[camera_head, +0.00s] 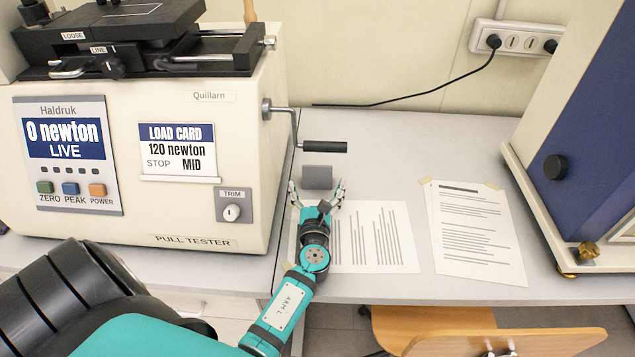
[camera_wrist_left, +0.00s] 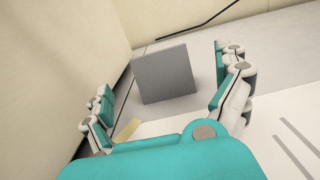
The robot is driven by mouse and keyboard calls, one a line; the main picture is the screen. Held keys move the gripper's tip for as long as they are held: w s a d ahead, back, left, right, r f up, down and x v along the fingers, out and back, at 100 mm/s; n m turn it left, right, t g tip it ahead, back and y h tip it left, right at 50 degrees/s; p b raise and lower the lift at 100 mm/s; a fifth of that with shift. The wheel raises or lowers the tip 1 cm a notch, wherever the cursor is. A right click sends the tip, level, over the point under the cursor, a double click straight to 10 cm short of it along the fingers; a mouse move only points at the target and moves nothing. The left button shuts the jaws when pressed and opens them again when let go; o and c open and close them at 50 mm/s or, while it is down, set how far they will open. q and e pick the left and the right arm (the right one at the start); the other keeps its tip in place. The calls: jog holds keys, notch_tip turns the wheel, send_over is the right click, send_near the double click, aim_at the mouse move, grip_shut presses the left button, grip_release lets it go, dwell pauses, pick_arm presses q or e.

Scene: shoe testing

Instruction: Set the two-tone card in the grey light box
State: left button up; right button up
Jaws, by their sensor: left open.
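A small plain grey square card (camera_head: 317,177) stands upright on the table, just beyond my left gripper. It also shows in the left wrist view (camera_wrist_left: 166,74), with its flat face towards the camera and a darker thin side edge. I see only a grey face, so I cannot tell whether it is two-tone. My left gripper (camera_head: 317,190) is open and empty, its fingers spread to either side in front of the card. I cannot make out a grey light box. Small pale tips at the bottom edge of the head view (camera_head: 500,348) may be my right gripper.
A cream pull tester (camera_head: 200,230) with a crank handle (camera_head: 324,147) stands at the left, close to the card. Printed sheets (camera_head: 375,238) (camera_head: 475,235) lie on the table. A blue and cream cabinet (camera_head: 602,150) stands at the right. A wooden chair (camera_head: 430,320) is in front.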

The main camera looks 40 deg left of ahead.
aim_at(317, 171)
pick_arm(q)
jog(key=x, duration=0.5)
jog(key=shift+w+a+b, duration=0.1)
jog(key=shift+w+b, duration=0.05)
jog(key=shift+b, duration=0.25)
jog(key=shift+w+a, duration=0.25)
jog(key=shift+w, duration=0.15)
jog(key=shift+s, duration=0.1)
jog(key=shift+c, duration=0.9)
jog(key=c, duration=0.6)
pick_arm(e)
jog(key=shift+w+d+f, duration=0.1)
jog(key=shift+w+f, duration=0.2)
jog(key=shift+w, duration=0.55)
pick_arm(q)
jog(key=shift+r, duration=0.1)
jog(key=shift+c, duration=0.2)
pick_arm(e)
jog(key=shift+r, duration=0.1)
